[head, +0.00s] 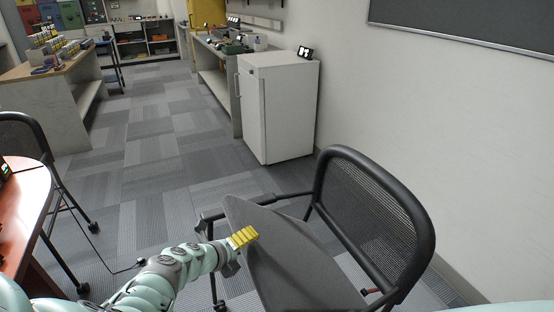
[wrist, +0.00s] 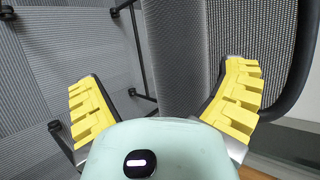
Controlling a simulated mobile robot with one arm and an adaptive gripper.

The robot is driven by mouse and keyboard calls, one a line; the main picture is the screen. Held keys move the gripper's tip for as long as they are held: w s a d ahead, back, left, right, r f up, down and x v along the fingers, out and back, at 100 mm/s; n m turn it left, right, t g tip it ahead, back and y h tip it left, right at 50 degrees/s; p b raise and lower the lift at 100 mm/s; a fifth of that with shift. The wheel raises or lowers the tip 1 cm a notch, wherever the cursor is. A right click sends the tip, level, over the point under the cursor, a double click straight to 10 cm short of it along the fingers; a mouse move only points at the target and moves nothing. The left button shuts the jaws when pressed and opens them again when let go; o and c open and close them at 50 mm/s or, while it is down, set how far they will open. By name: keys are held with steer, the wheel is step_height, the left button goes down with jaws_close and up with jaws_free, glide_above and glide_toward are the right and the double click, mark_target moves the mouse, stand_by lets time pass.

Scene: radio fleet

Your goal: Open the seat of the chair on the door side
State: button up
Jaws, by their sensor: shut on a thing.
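The chair has a black frame, a dark mesh backrest (head: 372,222) and a grey seat (head: 295,262), at the lower right of the head view. The seat looks tilted, with its left edge facing my arm. My gripper (head: 243,237) has yellow finger pads and is at the seat's left edge, shut on the seat. In the wrist view the grey seat (wrist: 180,45) runs up between the spread yellow fingers of my gripper (wrist: 165,100). The exact contact of the pads is hard to see. The seat's lower part is hidden by my gripper body in the wrist view.
A white cabinet (head: 278,108) stands behind the chair against the wall. Another black chair (head: 30,140) and a reddish table (head: 22,205) are at the left. A workbench (head: 50,100) stands at the back left. The carpeted floor (head: 165,150) between is clear.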

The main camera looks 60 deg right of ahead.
steer(key=shift+g+h, duration=0.3)
steer(key=shift+h, duration=0.3)
steer(key=f+b, duration=0.1)
steer(key=a+f+b, duration=0.1)
steer(key=w+a+f+b, duration=0.1)
steer(key=f+b, duration=0.1)
steer(key=shift+a, duration=0.1)
steer(key=shift+r, duration=0.1)
steer(key=p+v, duration=0.6)
steer(key=v, duration=1.2)
steer(key=shift+p, duration=0.3)
stand_by(0.5)
steer(key=shift+s+r, duration=0.15)
stand_by(0.4)
